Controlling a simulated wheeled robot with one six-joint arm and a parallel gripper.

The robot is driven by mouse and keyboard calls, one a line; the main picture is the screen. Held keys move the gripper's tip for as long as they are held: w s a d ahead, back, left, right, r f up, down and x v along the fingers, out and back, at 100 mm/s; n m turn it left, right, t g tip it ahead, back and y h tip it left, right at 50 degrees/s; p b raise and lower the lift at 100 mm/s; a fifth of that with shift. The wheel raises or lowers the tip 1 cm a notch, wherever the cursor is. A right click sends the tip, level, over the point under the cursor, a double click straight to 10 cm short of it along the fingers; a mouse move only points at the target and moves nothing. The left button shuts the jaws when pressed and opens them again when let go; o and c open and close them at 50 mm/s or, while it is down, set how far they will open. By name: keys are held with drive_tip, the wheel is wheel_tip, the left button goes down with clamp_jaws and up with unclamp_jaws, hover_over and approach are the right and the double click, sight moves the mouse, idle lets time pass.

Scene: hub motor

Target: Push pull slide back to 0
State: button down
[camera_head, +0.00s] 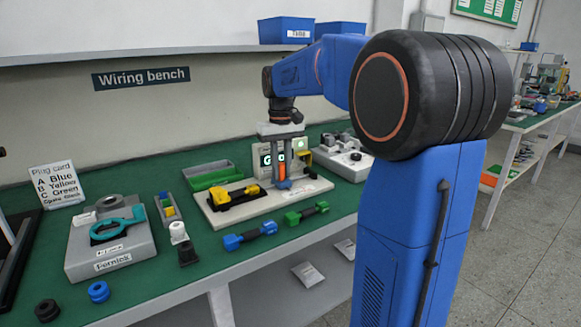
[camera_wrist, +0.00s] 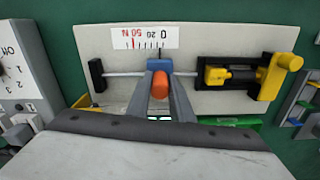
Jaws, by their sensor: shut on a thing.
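The pull slide is a blue block (camera_wrist: 159,66) with an orange knob (camera_wrist: 160,85), riding on a thin metal rod (camera_wrist: 120,74) in the wrist view. My gripper (camera_wrist: 161,82) is shut on it, a finger on each side of the orange knob. A black pointer on the slide stands close to the 0 of the white force scale (camera_wrist: 128,38), which appears upside down; exact alignment is hard to tell. In the head view my gripper (camera_head: 283,179) reaches down over the pale rig board (camera_head: 228,214), and the slide is mostly hidden between the fingers.
A yellow and black clamp (camera_wrist: 240,75) is at the rod's right end in the wrist view, a black end post (camera_wrist: 97,75) at its left. In the head view, blue (camera_head: 250,235) and green (camera_head: 306,213) dumbbell-shaped parts lie in front of the board.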

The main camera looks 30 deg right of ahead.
drive_tip(key=shift+a, duration=0.45)
drive_tip(key=c, duration=1.6)
unclamp_jaws()
drive_tip(key=shift+a, duration=0.15)
drive_tip(key=shift+o, duration=0.2)
wheel_tip(320, 180, up, 18)
drive_tip(key=shift+f, duration=0.25)
